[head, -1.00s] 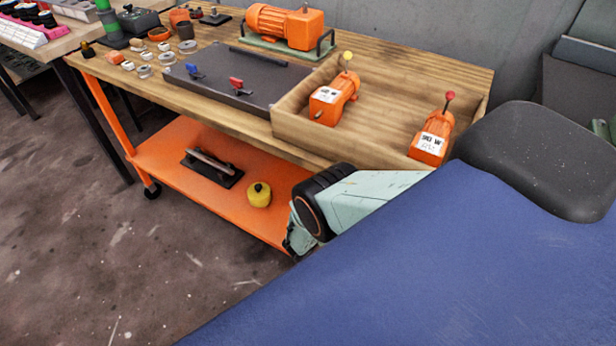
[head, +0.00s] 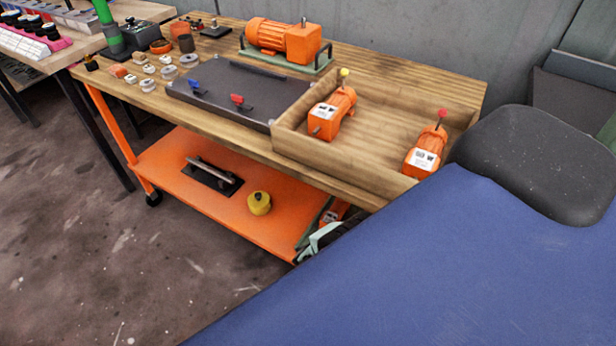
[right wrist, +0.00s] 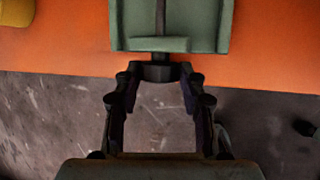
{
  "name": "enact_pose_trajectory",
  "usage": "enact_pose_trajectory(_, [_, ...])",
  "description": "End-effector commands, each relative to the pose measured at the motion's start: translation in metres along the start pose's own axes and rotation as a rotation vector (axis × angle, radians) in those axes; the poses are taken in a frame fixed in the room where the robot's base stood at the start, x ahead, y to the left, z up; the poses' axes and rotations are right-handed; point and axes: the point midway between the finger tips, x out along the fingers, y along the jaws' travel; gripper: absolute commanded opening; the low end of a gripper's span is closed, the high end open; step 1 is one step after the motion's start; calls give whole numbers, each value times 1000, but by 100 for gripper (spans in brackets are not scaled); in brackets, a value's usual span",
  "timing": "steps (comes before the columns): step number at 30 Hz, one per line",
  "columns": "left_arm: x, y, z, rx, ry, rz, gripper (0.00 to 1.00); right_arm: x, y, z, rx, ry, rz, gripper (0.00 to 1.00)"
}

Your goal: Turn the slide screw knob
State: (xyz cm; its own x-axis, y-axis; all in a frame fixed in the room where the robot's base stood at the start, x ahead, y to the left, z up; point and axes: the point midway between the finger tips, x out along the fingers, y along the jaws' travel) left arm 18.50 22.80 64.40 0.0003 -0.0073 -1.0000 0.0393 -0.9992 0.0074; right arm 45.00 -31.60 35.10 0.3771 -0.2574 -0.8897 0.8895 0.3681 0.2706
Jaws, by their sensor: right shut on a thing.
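In the right wrist view, a dark slide screw knob (right wrist: 158,72) sticks out from the near end of a grey-green slide (right wrist: 122,25). A dark screw runs along the slide's middle. My right gripper (right wrist: 159,84) has its black fingers on both sides of the knob and is shut on it. In the head view, the slide (head: 312,218) shows only in part on the lower shelf, and the blue body panel hides much around it. The knob is not visible there. My left gripper is in neither current view.
The orange lower shelf (head: 200,187) carries a yellow round object (head: 259,203) and a dark plate with a handle (head: 212,175). The wooden tabletop (head: 215,125) overhangs it. A wooden tray (head: 380,120) holds two orange motors. Floor in front is clear.

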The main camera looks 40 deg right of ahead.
Motion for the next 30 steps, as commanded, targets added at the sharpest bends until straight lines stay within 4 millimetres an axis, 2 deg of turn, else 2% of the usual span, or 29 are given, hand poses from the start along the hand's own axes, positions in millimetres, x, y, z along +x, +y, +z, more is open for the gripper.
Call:
enact_pose_trajectory(14, [0, 0, 0, 0, 0, 0, 64, 0, 0, 1, 2, -2, 2, 10])
enact_pose_trajectory(15, [0, 0, 0, 0, 0, 0, 64, 0, 0, 1, 2, -2, 2, 44])
enact_pose_trajectory(22, [0, 0, 0, 0, 0, 0, 64, 0, 0, 1, 1, -1, 2, 64])
enact_pose_trajectory(30, [0, 0, 0, 0, 0, 0, 64, 0, 0, 0, 1, -1, 2, 64])
